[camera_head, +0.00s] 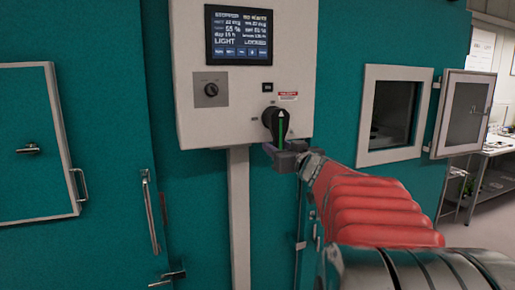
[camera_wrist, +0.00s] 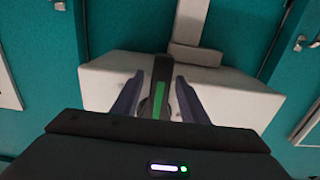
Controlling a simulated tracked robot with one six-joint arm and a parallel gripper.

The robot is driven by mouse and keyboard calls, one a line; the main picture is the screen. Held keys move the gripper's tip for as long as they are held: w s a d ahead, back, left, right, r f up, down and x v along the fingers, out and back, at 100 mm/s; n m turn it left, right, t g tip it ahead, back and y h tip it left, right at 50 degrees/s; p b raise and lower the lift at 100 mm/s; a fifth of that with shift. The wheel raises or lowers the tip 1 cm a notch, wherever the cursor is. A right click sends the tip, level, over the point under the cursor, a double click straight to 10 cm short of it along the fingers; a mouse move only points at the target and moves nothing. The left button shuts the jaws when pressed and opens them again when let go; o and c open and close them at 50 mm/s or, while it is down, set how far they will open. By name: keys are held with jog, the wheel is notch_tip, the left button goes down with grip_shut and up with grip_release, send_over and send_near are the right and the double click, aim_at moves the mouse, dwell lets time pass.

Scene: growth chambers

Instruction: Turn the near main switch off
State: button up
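The main switch (camera_head: 275,122) is a black rotary knob with a green stripe, low on the right of the white control box. Its stripe and arrow stand about upright. My gripper (camera_head: 273,148) is just below and in front of the knob. In the wrist view, the knob's handle (camera_wrist: 161,88) lies between the two dark fingertips of my gripper (camera_wrist: 161,77). The fingers are apart, with a narrow gap on each side of the handle. The knob's base is partly hidden by the handle and fingers.
The control box (camera_head: 230,124) carries a lit display (camera_head: 239,35) and a key switch (camera_head: 211,89). A grey post (camera_head: 239,220) runs below it. An open window hatch (camera_head: 465,112) is at the right, and a door handle (camera_head: 151,215) at the left.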

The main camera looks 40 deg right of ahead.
jog(key=shift+c, duration=0.4)
grip_shut()
